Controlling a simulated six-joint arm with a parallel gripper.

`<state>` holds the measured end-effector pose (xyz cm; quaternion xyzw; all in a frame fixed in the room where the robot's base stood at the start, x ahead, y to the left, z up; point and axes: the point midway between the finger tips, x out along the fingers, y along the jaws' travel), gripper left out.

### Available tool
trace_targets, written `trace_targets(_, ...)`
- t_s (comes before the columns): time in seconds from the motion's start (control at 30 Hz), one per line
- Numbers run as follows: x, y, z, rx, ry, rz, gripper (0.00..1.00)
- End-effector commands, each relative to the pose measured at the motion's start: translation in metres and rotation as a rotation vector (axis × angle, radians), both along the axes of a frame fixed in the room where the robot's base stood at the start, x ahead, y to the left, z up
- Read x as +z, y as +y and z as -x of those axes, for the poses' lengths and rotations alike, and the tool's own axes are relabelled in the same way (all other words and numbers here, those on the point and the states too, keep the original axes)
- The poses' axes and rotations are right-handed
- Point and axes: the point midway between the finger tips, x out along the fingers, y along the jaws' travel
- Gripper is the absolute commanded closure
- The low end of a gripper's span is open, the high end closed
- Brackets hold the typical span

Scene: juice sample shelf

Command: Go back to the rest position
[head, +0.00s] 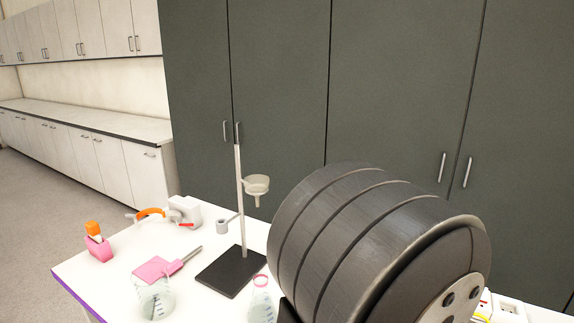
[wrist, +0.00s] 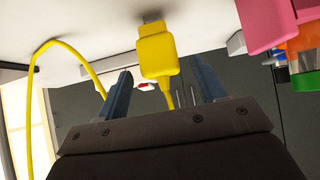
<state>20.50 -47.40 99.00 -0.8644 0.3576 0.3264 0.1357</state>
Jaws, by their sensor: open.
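My gripper (wrist: 162,70) shows in the wrist view with its two dark blue fingers spread apart and nothing clearly held between them. A yellow plug (wrist: 157,54) with a yellow cable (wrist: 83,58) appears between the fingers in the picture, beyond them. I cannot tell how far it is from the fingertips. In the head view my large dark arm link covers the right front, and the gripper is hidden there.
The white table (head: 215,236) holds a stand (head: 241,200) with a funnel (head: 257,185), a flask (head: 262,303), a beaker (head: 154,300), a pink scoop-like tool (head: 160,267) and a pink holder (head: 98,248). Dark cabinets (head: 280,80) stand behind. A pink block (wrist: 265,22) is upper right in the wrist view.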

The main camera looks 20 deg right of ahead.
Motion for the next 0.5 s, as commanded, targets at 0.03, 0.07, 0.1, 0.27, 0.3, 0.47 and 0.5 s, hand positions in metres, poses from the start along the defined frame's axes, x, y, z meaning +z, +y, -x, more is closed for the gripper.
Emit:
trace_targets(0.03, -0.006, -0.003, -0.004, 0.001, 0.001, -0.004, 0.37)
trace_targets(0.07, -0.009, -0.006, -0.006, 0.0, -0.001, -0.003, 0.37)
trace_targets(0.1, -0.012, -0.008, -0.009, 0.001, 0.001, -0.004, 0.37)
trace_targets(0.27, -0.025, -0.019, -0.019, 0.0, 0.001, -0.003, 0.37)
trace_targets(0.3, -0.027, -0.021, -0.021, 0.0, 0.001, -0.003, 0.37)
trace_targets(0.47, -0.025, -0.022, -0.022, 0.001, 0.001, 0.002, 0.37)
trace_targets(0.5, -0.024, -0.022, -0.022, -0.001, 0.0, 0.001, 0.37)
